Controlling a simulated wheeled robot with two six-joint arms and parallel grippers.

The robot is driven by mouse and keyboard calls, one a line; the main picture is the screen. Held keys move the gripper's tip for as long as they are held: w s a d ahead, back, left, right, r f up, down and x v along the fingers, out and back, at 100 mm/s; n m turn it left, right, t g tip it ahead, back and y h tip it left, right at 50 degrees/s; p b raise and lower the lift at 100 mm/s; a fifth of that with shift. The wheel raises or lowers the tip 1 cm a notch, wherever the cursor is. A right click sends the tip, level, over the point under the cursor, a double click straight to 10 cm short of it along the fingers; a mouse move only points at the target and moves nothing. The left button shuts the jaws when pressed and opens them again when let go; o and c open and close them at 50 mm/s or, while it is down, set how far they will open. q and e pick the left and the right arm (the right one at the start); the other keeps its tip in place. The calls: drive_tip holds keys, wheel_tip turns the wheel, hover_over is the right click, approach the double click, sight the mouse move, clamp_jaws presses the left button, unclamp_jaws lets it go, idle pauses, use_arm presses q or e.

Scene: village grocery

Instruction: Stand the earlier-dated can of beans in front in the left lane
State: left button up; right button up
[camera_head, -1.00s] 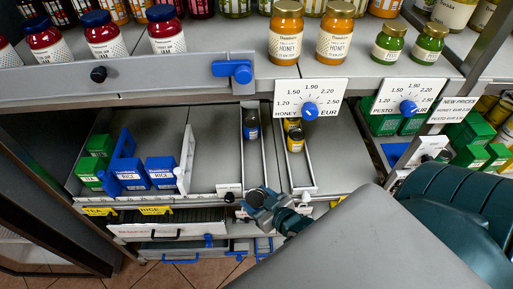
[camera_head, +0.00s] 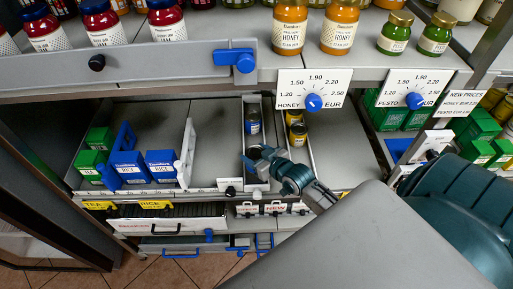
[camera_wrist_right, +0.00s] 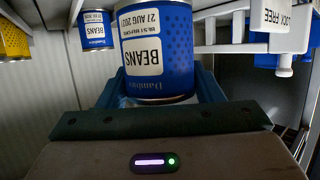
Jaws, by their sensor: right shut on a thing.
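My right gripper (camera_head: 264,163) is shut on a blue can of beans (camera_wrist_right: 157,50). The can's white label reads BEANS and 21 AUG, upside down in the right wrist view; the year's last digit is unclear. In the head view the gripper is at the front of the left lane (camera_head: 262,107). A second blue can of beans (camera_head: 252,122) stands farther back in that lane. It also shows in the right wrist view (camera_wrist_right: 96,42), where its date is too small to read. My left gripper is out of view.
Yellow cans (camera_head: 297,133) stand in the lane to the right. Blue rice boxes (camera_head: 161,166) and green tea boxes (camera_head: 90,164) are at the left. The shelf with honey jars (camera_head: 290,25) and a price dial (camera_head: 313,101) hangs above. The shelf between rice and left lane is bare.

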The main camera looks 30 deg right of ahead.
drive_tip(key=w+d+f+b, duration=0.1)
drive_tip(key=w+b, duration=0.1)
drive_tip(key=w+d+f+b, duration=0.1)
drive_tip(key=w, duration=0.1)
drive_tip(key=w+d+f+b, duration=0.1)
drive_tip(key=w+d+b, duration=0.1)
drive_tip(key=shift+w+b, duration=0.35)
drive_tip(key=shift+f+b, duration=0.35)
drive_tip(key=shift+f, duration=0.15)
drive_tip(key=shift+f+b, duration=0.35)
drive_tip(key=shift+f, duration=0.1)
drive_tip(key=o, duration=1.2)
drive_tip(key=shift+s, duration=0.2)
drive_tip(key=v, duration=1)
drive_tip(key=shift+s+d+r, duration=0.1)
drive_tip(key=shift+s+r, duration=0.1)
drive_tip(key=shift+s, duration=0.05)
